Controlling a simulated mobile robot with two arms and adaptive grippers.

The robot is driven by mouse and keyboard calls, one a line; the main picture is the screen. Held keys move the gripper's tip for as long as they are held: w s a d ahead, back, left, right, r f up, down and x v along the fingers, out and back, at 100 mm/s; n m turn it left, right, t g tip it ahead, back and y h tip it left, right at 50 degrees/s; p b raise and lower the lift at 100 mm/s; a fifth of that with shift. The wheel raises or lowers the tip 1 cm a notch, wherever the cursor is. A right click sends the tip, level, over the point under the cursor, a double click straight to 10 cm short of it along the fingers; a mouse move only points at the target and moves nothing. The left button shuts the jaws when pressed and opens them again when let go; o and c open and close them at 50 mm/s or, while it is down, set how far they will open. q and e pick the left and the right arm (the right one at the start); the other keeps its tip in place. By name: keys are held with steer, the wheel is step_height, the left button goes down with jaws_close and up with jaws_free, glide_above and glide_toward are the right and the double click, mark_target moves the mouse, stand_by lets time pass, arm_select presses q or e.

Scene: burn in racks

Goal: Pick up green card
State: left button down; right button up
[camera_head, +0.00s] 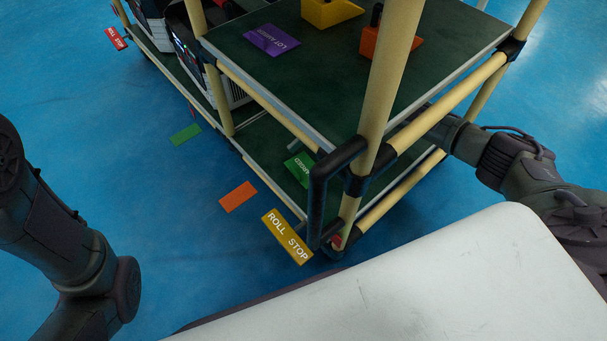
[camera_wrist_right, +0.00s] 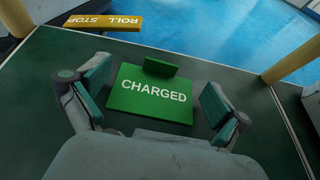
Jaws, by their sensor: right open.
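The green card (camera_wrist_right: 150,95), marked CHARGED, lies on the dark green lower shelf (camera_wrist_right: 48,95) of a cart, with a small green tab standing at its far edge. It also shows partly in the head view (camera_head: 301,170), below the upper shelf's edge. My right gripper (camera_wrist_right: 158,75) is open, with one finger on each side of the card and visible gaps between. In the head view my right arm reaches in from the right under the upper shelf, and its gripper is hidden there. My left arm shows at the left, but its gripper is out of view.
The upper shelf (camera_head: 290,85) holds a purple card (camera_head: 272,40), a yellow block (camera_head: 330,10) and an orange block (camera_head: 390,42). Beige posts (camera_head: 385,85) frame the cart. A yellow ROLL STOP plate (camera_head: 287,237), an orange plate (camera_head: 238,197) and another green plate (camera_head: 185,134) show along its left side.

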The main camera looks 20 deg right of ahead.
steer(key=shift+s+a+f, duration=0.15)
steer(key=shift+a, duration=0.45)
steer(key=c, duration=1.4)
